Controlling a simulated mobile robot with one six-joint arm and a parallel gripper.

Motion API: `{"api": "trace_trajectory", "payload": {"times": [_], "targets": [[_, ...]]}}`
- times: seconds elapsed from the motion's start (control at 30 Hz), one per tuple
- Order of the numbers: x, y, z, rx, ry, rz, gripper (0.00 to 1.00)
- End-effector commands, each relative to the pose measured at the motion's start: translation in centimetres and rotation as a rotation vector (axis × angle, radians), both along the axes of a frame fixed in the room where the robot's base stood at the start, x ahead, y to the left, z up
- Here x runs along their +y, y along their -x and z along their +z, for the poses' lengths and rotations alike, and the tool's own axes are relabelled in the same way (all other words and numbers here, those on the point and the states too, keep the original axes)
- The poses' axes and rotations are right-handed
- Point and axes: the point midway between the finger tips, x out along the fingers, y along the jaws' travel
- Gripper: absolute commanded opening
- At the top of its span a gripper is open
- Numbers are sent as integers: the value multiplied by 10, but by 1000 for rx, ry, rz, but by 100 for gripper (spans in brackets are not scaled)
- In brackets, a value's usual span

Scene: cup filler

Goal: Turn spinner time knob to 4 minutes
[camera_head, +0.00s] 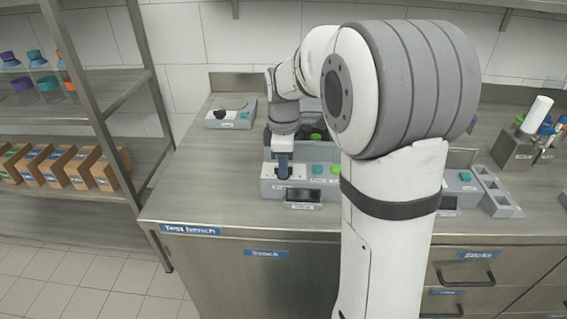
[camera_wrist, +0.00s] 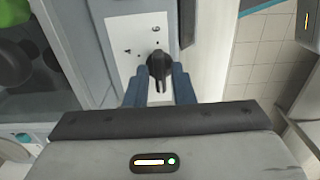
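In the head view, my gripper (camera_head: 284,172) points down at the left end of the grey spinner panel (camera_head: 268,186), hiding the knob there.
A small device with a black knob (camera_head: 229,115) stands at the back left of the steel bench (camera_head: 190,185). My arm hides much of the bench's middle. Another panel with a teal button (camera_head: 464,176) and a grey tray (camera_head: 495,192) are at right. Shelves with boxes (camera_head: 58,166) stand left.

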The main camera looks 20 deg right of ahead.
Motion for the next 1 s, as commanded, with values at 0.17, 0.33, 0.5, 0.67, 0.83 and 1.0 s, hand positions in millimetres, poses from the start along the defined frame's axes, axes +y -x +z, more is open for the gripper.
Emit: {"api": "trace_trajectory", "payload": {"times": [0.17, 0.33, 0.5, 0.67, 0.83, 1.0], "targets": [[0, 0, 0, 0, 0, 0, 7], [0, 0, 0, 0, 0, 1, 0], [1, 0, 0, 0, 0, -1, 0], [1, 0, 1, 0, 0, -25, 0], [1, 0, 1, 0, 0, -98, 0], [1, 0, 2, 0, 0, -224, 0]]}}
